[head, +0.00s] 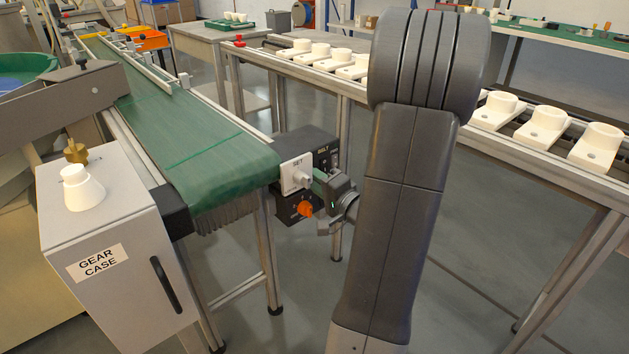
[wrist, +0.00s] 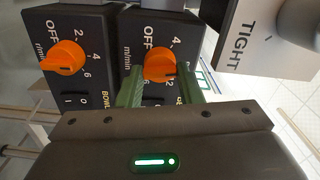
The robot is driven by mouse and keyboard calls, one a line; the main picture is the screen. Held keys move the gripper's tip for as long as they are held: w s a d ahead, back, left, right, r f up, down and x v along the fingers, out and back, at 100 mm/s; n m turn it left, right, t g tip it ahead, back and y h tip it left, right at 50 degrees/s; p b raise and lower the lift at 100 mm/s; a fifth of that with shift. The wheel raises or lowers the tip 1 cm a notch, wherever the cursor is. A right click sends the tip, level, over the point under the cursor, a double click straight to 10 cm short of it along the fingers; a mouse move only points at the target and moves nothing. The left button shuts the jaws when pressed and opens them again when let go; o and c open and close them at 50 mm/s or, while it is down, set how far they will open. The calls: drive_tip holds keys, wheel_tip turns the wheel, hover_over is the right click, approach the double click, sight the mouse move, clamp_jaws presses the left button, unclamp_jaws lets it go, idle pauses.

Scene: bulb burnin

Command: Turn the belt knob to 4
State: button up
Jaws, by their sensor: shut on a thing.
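The belt knob (wrist: 158,64) is orange and sits on a black control box (wrist: 151,24) marked m/min, with OFF, 4 and 12 readable around it. My gripper (wrist: 163,74) has its green fingers on either side of this knob and is shut on it. The fingers hide part of the dial, and I cannot tell exactly which mark the knob points to. In the head view my gripper (head: 326,186) is at the box (head: 318,146) by the conveyor's end, and the belt knob is hidden there.
A second orange knob (wrist: 63,58), on the r/min bowl box, is close on the left; it also shows in the head view (head: 305,209). A white plate marked TIGHT (wrist: 245,35) stands close on the right. The green conveyor (head: 185,140) and grey gear case (head: 110,250) are left of my arm.

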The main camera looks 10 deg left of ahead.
drive_tip(key=shift+s+n, duration=0.1)
drive_tip(key=shift+n, duration=4.8)
drive_tip(key=o, duration=0.7)
drive_tip(key=shift+d, duration=0.15)
drive_tip(key=p+v, duration=0.1)
drive_tip(key=v, duration=1.2)
drive_tip(key=shift+s+d+p, duration=0.15)
drive_tip(key=shift+s+p, duration=0.1)
drive_tip(key=shift+p, duration=0.1)
drive_tip(key=shift+w, duration=0.1)
drive_tip(key=b+x, duration=0.1)
drive_tip(key=x, duration=1.2)
drive_tip(key=shift+w+a+b, duration=0.2)
drive_tip(key=shift+a+b, duration=0.1)
drive_tip(key=shift+b, duration=0.05)
